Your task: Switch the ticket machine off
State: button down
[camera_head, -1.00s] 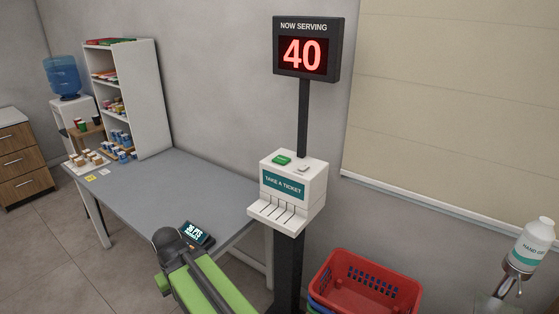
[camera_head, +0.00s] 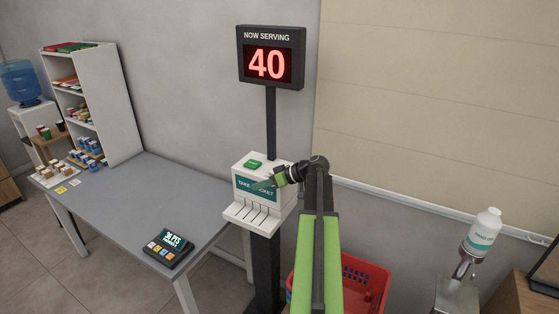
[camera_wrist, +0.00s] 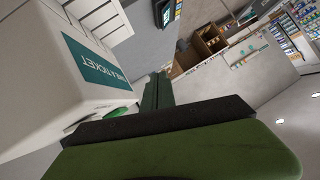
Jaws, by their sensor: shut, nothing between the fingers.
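The ticket machine (camera_head: 246,213) is a white box on a dark post, with a teal label and several slots in front. Its NOW SERVING display (camera_head: 267,64) is lit with a red 40. A green button (camera_head: 253,164) sits on top, and also shows at the box's edge in the wrist view (camera_wrist: 121,112). The small pale control on the top's right is hidden behind my arm. My gripper (camera_head: 262,187) is shut and empty, and overlaps the label in the head view. In the wrist view its fingers (camera_wrist: 158,90) are together beside the box; I cannot tell if they touch it.
A grey table (camera_head: 150,205) stands left of the machine, with a small dark device (camera_head: 168,248) on its near edge. A red basket (camera_head: 368,283) is below and right. A hand-gel bottle (camera_head: 483,232) stands at the right. A covered window (camera_head: 430,100) fills the wall behind.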

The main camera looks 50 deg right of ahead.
jog(key=s+d+r+t, duration=0.1)
jog(key=s+d+r, duration=0.1)
jog(key=d, duration=0.3)
jog(key=s+d+r+t+h, duration=0.1)
jog(key=s+d+r, duration=0.2)
jog(key=d, duration=0.2)
jog(key=s+d+r+t+p, duration=0.1)
jog(key=s+d+r+t, duration=0.1)
jog(key=d, duration=0.3)
jog(key=shift+s+r+h, duration=0.4)
jog(key=shift+s, duration=0.35)
jog(key=shift+w+a, duration=0.1)
jog(key=b+x, duration=0.2)
jog(key=x, duration=0.7)
jog(key=shift+w+f, duration=0.1)
jog(key=shift+f, duration=0.05)
jog(key=f+b, duration=0.3)
jog(key=shift+w+a, duration=0.3)
jog(key=shift+w, duration=0.05)
jog(key=shift+s+a+f+b, duration=0.1)
jog(key=shift+f+b, duration=0.4)
jog(key=shift+b, duration=0.25)
